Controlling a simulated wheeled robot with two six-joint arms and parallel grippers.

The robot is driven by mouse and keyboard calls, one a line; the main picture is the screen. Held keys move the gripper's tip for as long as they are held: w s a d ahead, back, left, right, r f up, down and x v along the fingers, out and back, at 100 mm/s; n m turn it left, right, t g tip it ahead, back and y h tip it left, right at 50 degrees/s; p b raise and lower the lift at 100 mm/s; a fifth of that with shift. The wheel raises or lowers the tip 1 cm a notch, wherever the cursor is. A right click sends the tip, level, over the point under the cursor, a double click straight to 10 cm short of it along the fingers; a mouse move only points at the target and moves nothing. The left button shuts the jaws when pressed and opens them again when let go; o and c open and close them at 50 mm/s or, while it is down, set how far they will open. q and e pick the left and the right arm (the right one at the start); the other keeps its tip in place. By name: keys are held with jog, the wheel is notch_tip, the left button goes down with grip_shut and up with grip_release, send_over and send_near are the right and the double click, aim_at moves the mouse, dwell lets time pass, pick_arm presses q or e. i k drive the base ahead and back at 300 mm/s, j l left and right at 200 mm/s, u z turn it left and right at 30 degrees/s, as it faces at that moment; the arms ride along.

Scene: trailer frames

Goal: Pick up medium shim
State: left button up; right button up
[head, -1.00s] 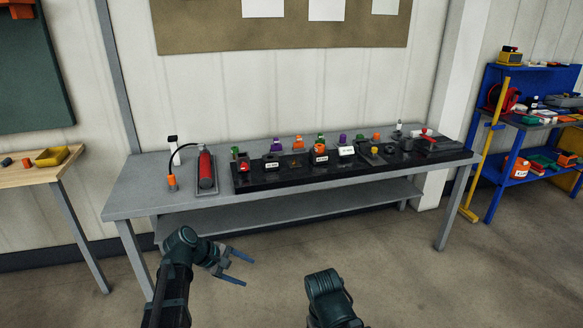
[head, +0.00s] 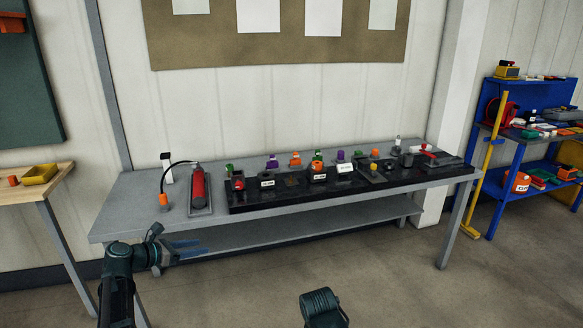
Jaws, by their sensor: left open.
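Several small parts and labelled black blocks stand on a long black tray (head: 400,184) on the grey table (head: 140,200). They are too small for me to tell which is the medium shim. My left gripper (head: 199,247) is open and empty, in front of the table's front edge at the left, its fingers pointing right. It is apart from the tray and its parts. A dark link of my right arm shows at the bottom middle, and its gripper is out of view.
A red cylinder (head: 198,188) with a black hose stands on the table left of the tray. A yellow bin (head: 39,174) sits on a wooden table at the left. A blue shelf (head: 492,205) with mixed goods is at the right. The table's left end is mostly bare.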

aim_at(297, 162)
jog(key=i+z, duration=0.1)
jog(key=i, duration=0.35)
jog(key=i+j+z, duration=0.1)
jog(key=i, duration=0.35)
jog(key=i+j+z, duration=0.1)
jog(key=i, duration=0.35)
jog(key=i+j+z, duration=0.1)
jog(key=i+j, duration=0.15)
jog(key=i, duration=0.2)
jog(key=i+j+z, duration=0.1)
jog(key=i, duration=0.35)
